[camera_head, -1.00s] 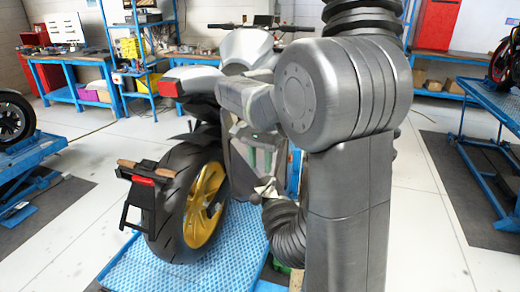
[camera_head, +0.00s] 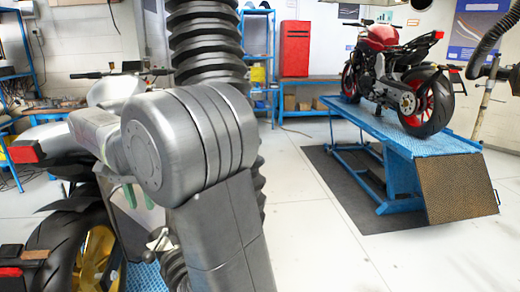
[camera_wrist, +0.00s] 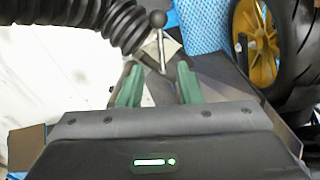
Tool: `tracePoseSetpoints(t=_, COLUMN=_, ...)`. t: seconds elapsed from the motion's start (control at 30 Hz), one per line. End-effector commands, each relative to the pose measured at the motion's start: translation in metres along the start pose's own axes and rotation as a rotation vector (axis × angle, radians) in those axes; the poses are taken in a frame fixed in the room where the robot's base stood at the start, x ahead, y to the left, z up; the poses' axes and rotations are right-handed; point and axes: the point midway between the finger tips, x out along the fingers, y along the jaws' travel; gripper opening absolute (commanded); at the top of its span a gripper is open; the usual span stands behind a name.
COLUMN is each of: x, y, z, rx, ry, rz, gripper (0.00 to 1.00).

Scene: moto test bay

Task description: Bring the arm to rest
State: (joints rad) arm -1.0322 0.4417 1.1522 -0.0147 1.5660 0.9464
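My arm is folded in front of the body camera, its large grey joint covering the middle left of that view. My gripper (camera_head: 138,197) hangs beside the near motorcycle, partly covered by my own arm. In the wrist view my gripper (camera_wrist: 158,78) has two green fingers standing well apart. No object is clamped between them. A metal rod with a dark ball knob (camera_wrist: 158,20) shows beyond the fingertips; I cannot tell its exact distance.
The near motorcycle's rear wheel (camera_head: 75,255) is close on the left, above a blue ramp (camera_wrist: 200,22). A red motorcycle (camera_head: 385,70) stands on a blue lift (camera_head: 395,135) at right. A red cabinet (camera_head: 295,50) is at the back. Pale floor (camera_head: 310,240) is clear between.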

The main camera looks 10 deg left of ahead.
Motion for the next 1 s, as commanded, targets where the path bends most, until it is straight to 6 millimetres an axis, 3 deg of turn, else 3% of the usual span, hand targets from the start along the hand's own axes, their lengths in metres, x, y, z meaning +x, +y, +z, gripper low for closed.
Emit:
tracePoseSetpoints(t=0.17, x=0.017, y=0.000, z=0.000, rx=0.000, ry=-0.002, rz=0.003, gripper=0.32)
tracePoseSetpoints(t=0.7, x=0.117, y=0.001, z=0.000, rx=0.000, ry=-0.003, rz=0.004, gripper=0.32)
tracePoseSetpoints(t=0.9, x=0.137, y=0.001, z=0.000, rx=0.000, ry=-0.002, rz=0.002, gripper=0.32)
tracePoseSetpoints(t=1.0, x=0.138, y=0.002, z=0.000, rx=-0.014, ry=0.000, rz=0.001, gripper=0.32)
